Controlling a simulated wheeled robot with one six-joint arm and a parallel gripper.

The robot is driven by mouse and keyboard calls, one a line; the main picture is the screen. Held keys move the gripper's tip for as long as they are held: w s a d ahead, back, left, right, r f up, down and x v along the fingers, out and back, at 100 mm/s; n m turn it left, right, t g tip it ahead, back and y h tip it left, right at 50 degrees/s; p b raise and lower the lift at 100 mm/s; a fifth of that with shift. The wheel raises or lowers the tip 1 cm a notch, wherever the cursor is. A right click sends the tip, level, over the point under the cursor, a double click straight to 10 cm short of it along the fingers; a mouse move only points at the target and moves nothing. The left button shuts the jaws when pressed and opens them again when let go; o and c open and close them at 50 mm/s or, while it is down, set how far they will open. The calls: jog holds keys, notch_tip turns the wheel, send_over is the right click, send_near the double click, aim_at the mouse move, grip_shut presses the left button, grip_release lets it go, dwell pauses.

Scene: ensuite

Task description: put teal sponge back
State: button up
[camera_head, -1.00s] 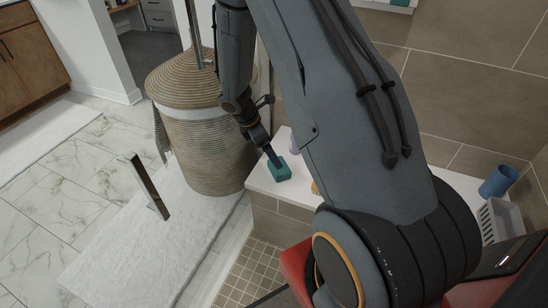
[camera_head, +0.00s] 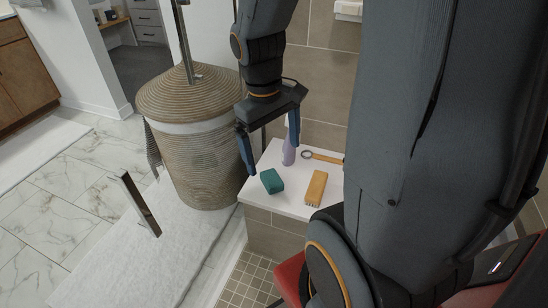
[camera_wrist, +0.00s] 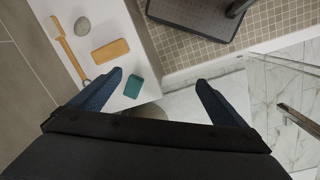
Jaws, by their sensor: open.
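The teal sponge (camera_head: 271,181) lies on the white bench top (camera_head: 291,205), near its left edge. It also shows in the wrist view (camera_wrist: 134,87), just beyond the left finger and toward the space between the fingers. My gripper (camera_head: 268,150) is open and empty above the bench, with its fingers spread apart. In the wrist view my gripper (camera_wrist: 162,82) shows a wide gap between its fingertips, partly over the bench edge and the floor. Nothing is held.
A wooden block-like brush (camera_head: 316,188), a purple bottle (camera_head: 288,150) and a long-handled wooden brush (camera_head: 325,157) are on the bench. A grey stone (camera_wrist: 82,26) shows in the wrist view. A wicker basket (camera_head: 195,150) stands left of the bench.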

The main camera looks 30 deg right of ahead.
jog(key=s+a+r+m+y, duration=0.1)
jog(key=s+a+r+m, duration=0.1)
jog(key=s, duration=0.3)
jog(key=shift+a+r+m+t, duration=0.25)
jog(key=shift+a+m, duration=0.2)
jog(key=shift+m, duration=0.35)
jog(key=a+r+n+p, duration=0.2)
jog(key=a+r+p, duration=0.2)
jog(key=p, duration=0.4)
jog(key=shift+s+a+r, duration=0.25)
jog(key=shift+a, duration=0.35)
jog(key=shift+c, duration=0.4)
